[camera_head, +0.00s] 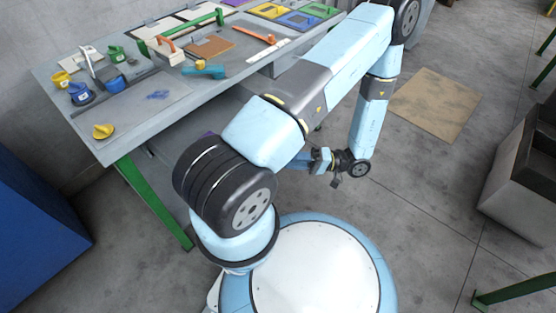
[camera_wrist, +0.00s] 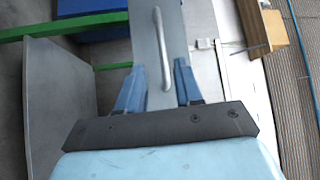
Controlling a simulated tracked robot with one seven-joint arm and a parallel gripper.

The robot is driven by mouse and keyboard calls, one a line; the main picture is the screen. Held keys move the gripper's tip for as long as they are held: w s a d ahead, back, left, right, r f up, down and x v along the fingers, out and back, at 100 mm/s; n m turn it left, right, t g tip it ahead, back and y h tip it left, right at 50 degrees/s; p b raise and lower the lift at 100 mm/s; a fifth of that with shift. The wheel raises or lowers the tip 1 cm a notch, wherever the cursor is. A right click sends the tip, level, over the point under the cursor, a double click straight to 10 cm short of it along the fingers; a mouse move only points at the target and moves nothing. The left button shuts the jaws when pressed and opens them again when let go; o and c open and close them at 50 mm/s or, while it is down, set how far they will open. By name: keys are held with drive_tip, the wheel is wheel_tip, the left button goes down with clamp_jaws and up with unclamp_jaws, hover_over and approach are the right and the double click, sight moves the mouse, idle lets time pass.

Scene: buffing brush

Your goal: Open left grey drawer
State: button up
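In the wrist view a grey drawer front (camera_wrist: 147,30) stands ahead of my gripper, with a pale, long bar handle (camera_wrist: 161,45) on it. My gripper (camera_wrist: 159,84) is open. Its two blue fingers are apart, one on each side of the handle's near end. I cannot tell whether they touch the drawer front or how far the handle reaches between them. In the head view my gripper (camera_head: 298,161) is beside the workbench, below the level of its top. My arm hides the drawer there.
The grey workbench (camera_head: 185,93) has green legs (camera_head: 152,202) and carries brushes, tools and coloured trays. A blue box (camera_head: 35,235) stands at the left and a dark bin (camera_head: 522,185) at the right. The floor around the cardboard sheet (camera_head: 436,104) is clear.

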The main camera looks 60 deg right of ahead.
drive_tip(key=v, duration=0.3)
drive_tip(key=shift+s, duration=0.1)
idle(0.6)
